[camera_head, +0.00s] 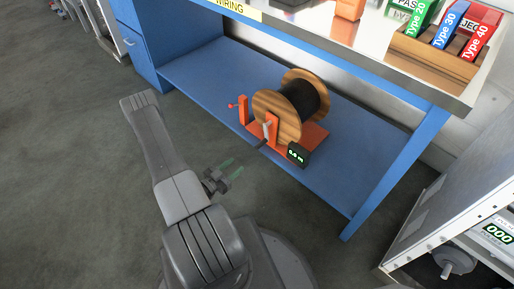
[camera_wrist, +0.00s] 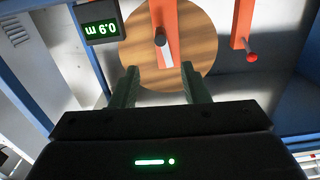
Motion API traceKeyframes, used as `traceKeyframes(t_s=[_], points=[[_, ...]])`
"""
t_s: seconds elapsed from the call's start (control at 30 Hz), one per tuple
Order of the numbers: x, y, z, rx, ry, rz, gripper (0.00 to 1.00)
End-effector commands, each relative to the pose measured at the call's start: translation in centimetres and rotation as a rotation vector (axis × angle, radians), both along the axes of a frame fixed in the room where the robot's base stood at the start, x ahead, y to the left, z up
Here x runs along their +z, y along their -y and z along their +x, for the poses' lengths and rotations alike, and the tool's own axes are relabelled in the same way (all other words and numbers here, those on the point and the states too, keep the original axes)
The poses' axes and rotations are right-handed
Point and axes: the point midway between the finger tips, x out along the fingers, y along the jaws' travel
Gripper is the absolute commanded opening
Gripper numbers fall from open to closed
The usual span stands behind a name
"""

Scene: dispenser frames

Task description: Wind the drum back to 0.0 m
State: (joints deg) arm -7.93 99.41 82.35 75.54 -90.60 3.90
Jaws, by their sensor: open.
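The wooden drum (camera_head: 276,113) with dark cable stands in an orange frame (camera_head: 271,131) on the blue lower shelf. Its round wooden side (camera_wrist: 200,40) fills the middle of the wrist view. A dark peg-like handle (camera_head: 262,144) sticks out in front; its end (camera_wrist: 160,37) shows in the wrist view. The display (camera_head: 298,154) appears upside down in the wrist view (camera_wrist: 102,31) and seems to read 0.6 m. My gripper (camera_head: 228,173) is open and empty, short of the drum. In the wrist view, the peg lies beyond my fingertips (camera_wrist: 158,70), roughly between them.
An orange post with a red knob (camera_head: 231,106) stands beside the drum, also in the wrist view (camera_wrist: 252,57). The blue table leg (camera_head: 395,175) and the tabletop edge (camera_head: 350,67) bound the shelf space. A grey shelf unit (camera_head: 440,215) stands at right. Floor at left is clear.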

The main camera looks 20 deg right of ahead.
Motion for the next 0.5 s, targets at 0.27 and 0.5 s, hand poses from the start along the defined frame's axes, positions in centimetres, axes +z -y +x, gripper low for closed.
traceKeyframes(t_s=[0.27,0.5], points=[[-0.1,3.7,1.5,-0.005,0.002,0.002,0.41],[-0.1,7.8,3.2,-0.004,0.003,0.003,0.41]])
